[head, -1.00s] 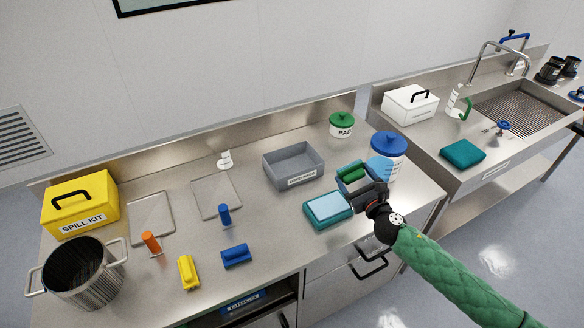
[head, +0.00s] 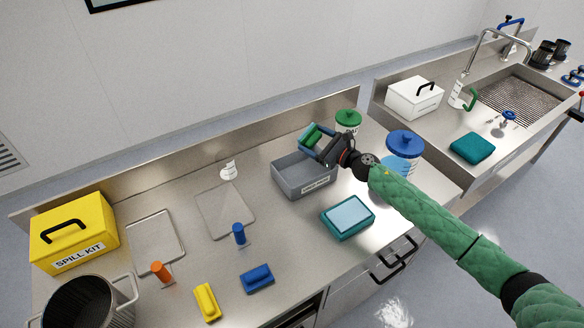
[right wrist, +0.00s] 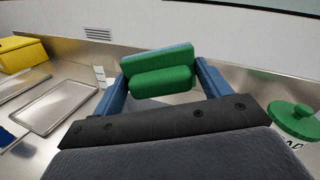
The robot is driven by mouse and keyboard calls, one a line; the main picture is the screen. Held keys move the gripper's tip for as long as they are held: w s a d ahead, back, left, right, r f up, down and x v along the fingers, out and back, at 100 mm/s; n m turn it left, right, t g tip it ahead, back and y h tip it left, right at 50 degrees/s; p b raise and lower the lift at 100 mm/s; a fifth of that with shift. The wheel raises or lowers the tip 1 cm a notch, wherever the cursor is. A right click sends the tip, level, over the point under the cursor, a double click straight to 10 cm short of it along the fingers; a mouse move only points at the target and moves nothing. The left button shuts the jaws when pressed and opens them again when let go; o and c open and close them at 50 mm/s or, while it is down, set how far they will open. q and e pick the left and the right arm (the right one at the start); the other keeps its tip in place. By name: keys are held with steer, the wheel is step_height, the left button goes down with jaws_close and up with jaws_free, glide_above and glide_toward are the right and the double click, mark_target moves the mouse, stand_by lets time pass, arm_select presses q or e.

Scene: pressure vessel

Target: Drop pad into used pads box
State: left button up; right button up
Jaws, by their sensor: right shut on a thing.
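The pad (head: 310,136) is a green block with a blue-grey layer. It shows between the blue fingers in the right wrist view (right wrist: 162,82). My right gripper (head: 321,142) is shut on it and holds it above the back part of the grey used pads box (head: 305,187), near the rear rim. The box is open-topped with a label on its front; the arm and gripper hide part of its right rear side. In the right wrist view the box is mostly hidden behind the pad and gripper. My left gripper is not in view.
A green-lidded tub (head: 348,120) stands close behind the right gripper. A blue-lidded container (head: 403,150) is beside my right arm. A teal tray with a light blue pad (head: 348,217) lies in front of the box.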

steer(key=shift+s+d+f, duration=0.15)
steer(key=shift+d+f, duration=0.05)
steer(key=shift+f, duration=0.3)
step_height(320, 180, down, 5)
steer(key=b, duration=0.2)
steer(key=shift+r+b, duration=0.2)
steer(key=shift+b, duration=0.2)
steer(key=shift+a, duration=0.1)
steer(key=o, duration=1.3)
